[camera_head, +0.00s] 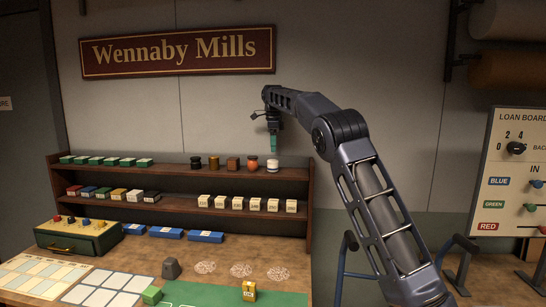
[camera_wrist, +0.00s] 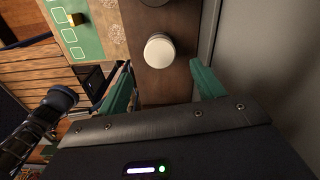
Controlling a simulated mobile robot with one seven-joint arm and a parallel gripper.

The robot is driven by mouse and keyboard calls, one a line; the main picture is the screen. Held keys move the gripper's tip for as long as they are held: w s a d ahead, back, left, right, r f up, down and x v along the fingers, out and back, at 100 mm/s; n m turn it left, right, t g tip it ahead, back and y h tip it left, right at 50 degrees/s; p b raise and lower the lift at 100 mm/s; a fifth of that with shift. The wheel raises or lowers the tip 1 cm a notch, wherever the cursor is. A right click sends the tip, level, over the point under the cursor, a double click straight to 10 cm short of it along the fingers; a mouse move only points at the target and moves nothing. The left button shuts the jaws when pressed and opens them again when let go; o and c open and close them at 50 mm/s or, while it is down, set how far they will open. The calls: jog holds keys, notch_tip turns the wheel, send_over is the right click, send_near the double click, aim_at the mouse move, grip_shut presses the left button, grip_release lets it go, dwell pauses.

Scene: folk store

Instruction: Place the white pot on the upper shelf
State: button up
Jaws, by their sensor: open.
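The white pot (camera_head: 272,166) stands upright on the upper shelf (camera_head: 290,175), at the right end of a row of small pots. The wrist view shows the white pot (camera_wrist: 159,51) from above, as a pale round top on the brown shelf board (camera_wrist: 165,85). My gripper (camera_head: 273,143) is above the white pot and apart from it. In the wrist view my gripper (camera_wrist: 163,83) shows two green fingers spread wide, with nothing between them. The white pot lies just beyond the fingertips.
White boxes (camera_head: 238,203) line the lower shelf. A wall (camera_wrist: 265,60) runs close behind the shelf.

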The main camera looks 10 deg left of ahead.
jog(key=shift+r, duration=1.5)
jog(key=s+d+r+n, duration=0.2)
jog(key=s+d, duration=0.1)
jog(key=d, duration=0.5)
jog(key=s+d+r+n+t+y, duration=0.1)
jog(key=s+d, duration=0.2)
jog(key=d, duration=0.4)
jog(key=s+d+r+n, duration=0.2)
jog(key=s+d, duration=0.1)
jog(key=d, duration=0.5)
jog(key=s+d+f+n+t, duration=0.1)
jog(key=s+d+f+n, duration=0.25)
jog(key=s+d, duration=0.95)
jog(key=s+d+f+n+t, duration=0.1)
jog(key=s+d+f+n, duration=0.1)
jog(key=s+f, duration=0.4)
jog(key=s+d+f+n, duration=0.2)
jog(key=s+f, duration=0.4)
jog(key=s, duration=0.5)
jog(key=s+d+f+n+t+h, duration=0.1)
jog(key=s+d+f+n, duration=0.1)
jog(key=s+f, duration=0.3)
jog(key=s+n, duration=0.1)
jog(key=s, duration=0.3)
jog(key=shift+s+f+n+t, duration=0.2)
jog(key=shift+f+n+t, duration=0.1)
jog(key=shift+f+n, duration=0.1)
